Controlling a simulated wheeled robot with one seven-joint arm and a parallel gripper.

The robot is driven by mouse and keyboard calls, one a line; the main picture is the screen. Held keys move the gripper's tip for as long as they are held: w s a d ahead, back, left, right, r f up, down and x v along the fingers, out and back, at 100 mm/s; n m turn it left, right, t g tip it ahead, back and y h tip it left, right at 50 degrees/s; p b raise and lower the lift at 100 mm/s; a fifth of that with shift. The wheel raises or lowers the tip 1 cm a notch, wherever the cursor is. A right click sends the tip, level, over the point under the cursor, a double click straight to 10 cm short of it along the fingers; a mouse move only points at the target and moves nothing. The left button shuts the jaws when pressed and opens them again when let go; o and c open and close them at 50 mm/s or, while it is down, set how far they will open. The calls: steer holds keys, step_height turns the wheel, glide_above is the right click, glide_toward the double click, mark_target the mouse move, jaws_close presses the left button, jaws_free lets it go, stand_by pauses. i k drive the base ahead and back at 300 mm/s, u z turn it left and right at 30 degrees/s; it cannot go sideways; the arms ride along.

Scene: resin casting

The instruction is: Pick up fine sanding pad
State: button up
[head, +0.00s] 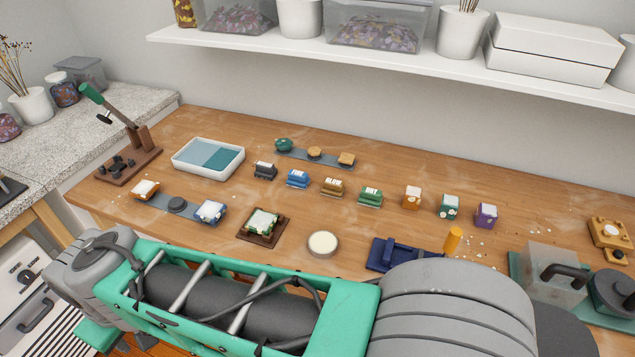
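A row of small blocks with white labelled tops stands on the wooden table: a dark grey block (264,171), a blue block (298,179), a brown block (333,187) and a green block (370,197). The lettering is too small to read surely, so I cannot tell which, if any, is the fine sanding pad. My green and grey arm spans the front of the head view, between the camera and the table. My gripper's fingers do not show.
Beyond the arm are a white tray with teal contents (184,167), a round pale disc (323,244), a dark blue stand (391,254) and a yellow cylinder (453,240). A lever press (133,163) stands left. A shelf (400,62) overhangs the back. Bare tabletop lies around the blocks.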

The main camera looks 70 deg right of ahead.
mark_target(299, 180)
steer(key=z, duration=0.4)
steer(key=i, duration=1)
